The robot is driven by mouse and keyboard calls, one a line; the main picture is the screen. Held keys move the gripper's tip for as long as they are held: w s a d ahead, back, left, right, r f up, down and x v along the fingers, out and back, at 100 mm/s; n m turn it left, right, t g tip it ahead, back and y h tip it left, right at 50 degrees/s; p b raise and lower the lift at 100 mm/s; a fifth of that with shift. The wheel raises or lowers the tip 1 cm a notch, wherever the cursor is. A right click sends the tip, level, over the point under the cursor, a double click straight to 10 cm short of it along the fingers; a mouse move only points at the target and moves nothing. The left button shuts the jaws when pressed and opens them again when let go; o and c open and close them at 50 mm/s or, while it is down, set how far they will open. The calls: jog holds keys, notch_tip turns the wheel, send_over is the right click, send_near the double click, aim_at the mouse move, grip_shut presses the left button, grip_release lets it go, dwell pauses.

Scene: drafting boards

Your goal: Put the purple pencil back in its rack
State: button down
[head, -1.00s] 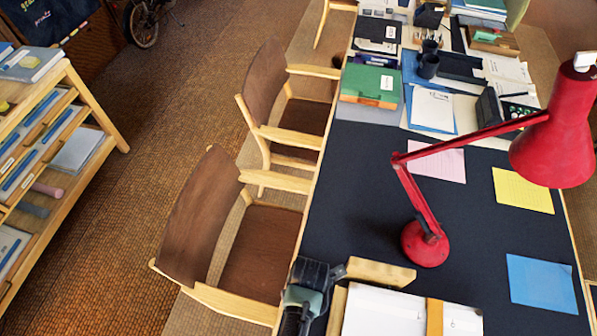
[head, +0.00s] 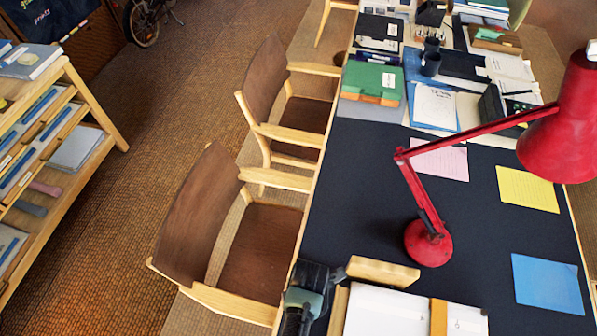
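I cannot make out a purple pencil in the head view. No pencil rack can be told for certain. A pale wooden block (head: 383,271) lies on the dark desk top (head: 350,200) near the bottom, but I cannot tell whether it is a rack.
A red desk lamp (head: 428,243) reaches over the desk's right side. Dark cups (head: 430,63) and a green box (head: 371,82) stand farther back. Wooden chairs (head: 190,220) line the left side.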

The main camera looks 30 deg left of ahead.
jog(key=shift+f+b, duration=0.35)
jog(key=shift+f, duration=0.1)
jog(key=c, duration=0.8)
grip_release()
jog(key=shift+o, duration=0.2)
jog(key=shift+r, duration=0.1)
notch_tip(320, 180, up, 13)
jog(key=shift+w+d, duration=0.35)
jog(key=shift+w, duration=0.05)
